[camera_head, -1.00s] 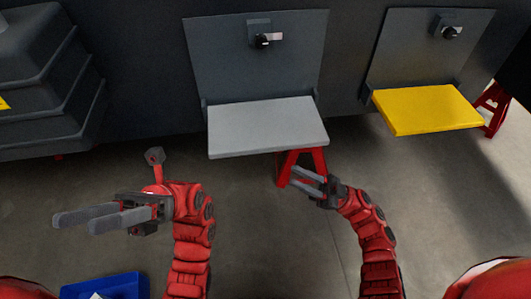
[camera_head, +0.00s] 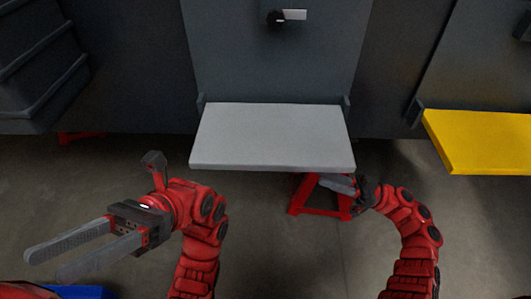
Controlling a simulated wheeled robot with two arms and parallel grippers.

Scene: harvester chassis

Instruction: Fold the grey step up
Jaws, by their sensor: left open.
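The grey step (camera_head: 272,136) is a flat pale panel. It is folded down and juts out level from the dark back plate (camera_head: 270,65), hinged at its rear edge. My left gripper (camera_head: 62,258) is open and empty, pointing left, in front of the step and to its left. My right gripper (camera_head: 335,184) is just below the step's front edge, near its right corner. Its fingers are partly hidden, so I cannot tell whether they are open or touch the step.
A black latch with a light tab (camera_head: 285,16) is on the plate above the step. A yellow step (camera_head: 485,140) is folded down at the right. A red stand (camera_head: 318,200) is under the grey step. A blue bin (camera_head: 75,292) is at the lower left.

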